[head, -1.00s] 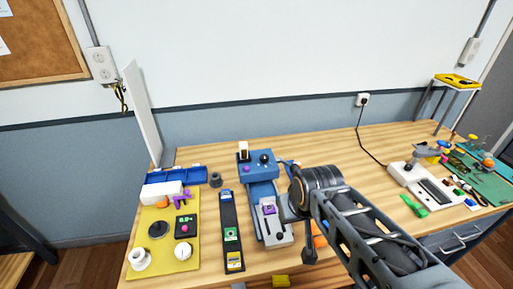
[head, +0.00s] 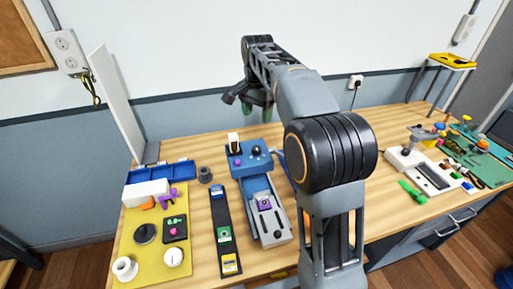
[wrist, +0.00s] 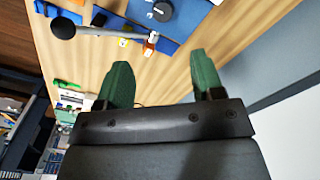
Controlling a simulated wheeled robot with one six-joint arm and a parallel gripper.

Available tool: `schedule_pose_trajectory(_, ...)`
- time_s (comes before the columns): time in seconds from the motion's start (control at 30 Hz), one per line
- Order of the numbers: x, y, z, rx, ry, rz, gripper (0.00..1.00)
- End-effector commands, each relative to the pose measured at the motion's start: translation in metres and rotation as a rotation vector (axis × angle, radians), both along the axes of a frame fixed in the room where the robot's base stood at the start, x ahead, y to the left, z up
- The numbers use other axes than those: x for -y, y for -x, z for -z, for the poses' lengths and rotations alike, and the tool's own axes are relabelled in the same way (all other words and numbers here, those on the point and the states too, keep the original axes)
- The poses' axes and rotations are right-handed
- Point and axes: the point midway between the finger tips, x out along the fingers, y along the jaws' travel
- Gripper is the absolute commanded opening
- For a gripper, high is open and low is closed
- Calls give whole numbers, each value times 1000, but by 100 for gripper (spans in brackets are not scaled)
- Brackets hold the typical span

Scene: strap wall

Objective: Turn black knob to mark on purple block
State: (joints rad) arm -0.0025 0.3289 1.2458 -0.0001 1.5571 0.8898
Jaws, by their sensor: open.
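A black knob (head: 255,151) sits on the blue block at the head of a blue and grey slide device. It also shows as a round black knob at the top of the wrist view (wrist: 162,12). A purple block (head: 264,202) sits lower down on the grey carriage of that device. A mark on it is too small to make out. My gripper (head: 256,105) has green fingers. In the head view it appears above the blue block, apart from it. In the wrist view it (wrist: 161,72) is open and empty.
A lever with a black ball (wrist: 63,27) juts beside the device. A black strip (head: 224,230) and a yellow panel (head: 130,222) with dials lie to the left. A white device (head: 432,172) and a green mat (head: 490,152) are at the right. The wall stands behind.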

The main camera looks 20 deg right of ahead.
Motion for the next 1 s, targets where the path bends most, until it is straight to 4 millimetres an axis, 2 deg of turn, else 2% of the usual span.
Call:
schedule_pose_trajectory(0.17, 0, -6, 14, -13, 0, 30, 61)
schedule_pose_trajectory(0.7, 0, -6, 109, -13, 0, 29, 61)
schedule_pose_trajectory(1.0, 0, -6, 135, -10, 0, 29, 61)
